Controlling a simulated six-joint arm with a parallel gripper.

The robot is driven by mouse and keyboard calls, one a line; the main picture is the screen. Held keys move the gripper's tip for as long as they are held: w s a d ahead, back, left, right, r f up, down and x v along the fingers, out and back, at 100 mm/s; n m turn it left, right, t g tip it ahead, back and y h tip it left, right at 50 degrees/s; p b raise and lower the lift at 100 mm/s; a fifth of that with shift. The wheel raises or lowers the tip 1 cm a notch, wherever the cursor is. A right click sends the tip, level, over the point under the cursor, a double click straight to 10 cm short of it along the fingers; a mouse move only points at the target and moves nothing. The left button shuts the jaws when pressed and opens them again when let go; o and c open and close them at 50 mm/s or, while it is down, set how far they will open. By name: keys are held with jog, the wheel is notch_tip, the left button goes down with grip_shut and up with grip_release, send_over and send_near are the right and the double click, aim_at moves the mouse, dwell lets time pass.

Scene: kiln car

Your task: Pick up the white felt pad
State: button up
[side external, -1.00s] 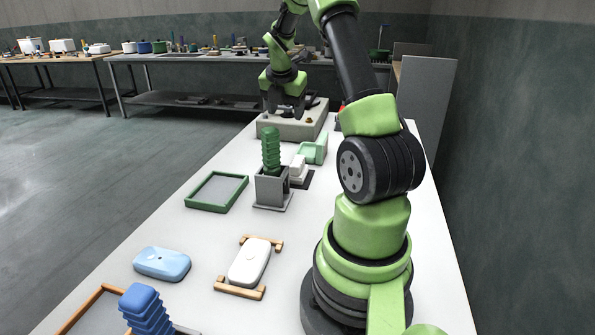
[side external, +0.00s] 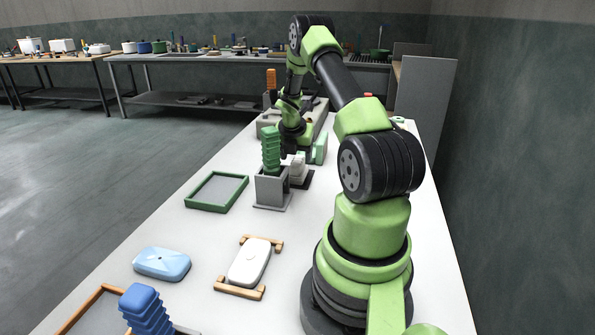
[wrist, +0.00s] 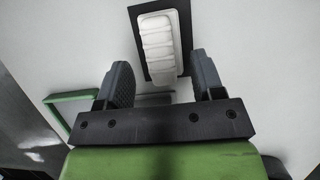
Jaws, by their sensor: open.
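The white felt pads form a short ribbed stack (side external: 298,168) on a dark base, right behind the grey holder on the white table. In the wrist view the white stack (wrist: 158,45) lies on its black base (wrist: 186,30), ahead of the fingertips. My gripper (wrist: 165,75) is open and empty, its two dark fingers apart on either side of the stack's near end. In the side view my gripper (side external: 291,150) is low over the stack, and its fingertips are partly hidden by the green stack. I cannot tell its exact height.
A tall green stack (side external: 271,150) stands in the grey holder (side external: 271,190), close to my gripper. A pale green block (side external: 320,149) stands behind.

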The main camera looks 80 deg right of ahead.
aim_at(297, 160)
jog(key=x, duration=0.3)
jog(key=shift+d+f, duration=0.1)
jog(key=shift+f, duration=0.15)
jog(key=c, duration=1.1)
notch_tip(297, 160, up, 10)
jog(key=shift+r, duration=0.1)
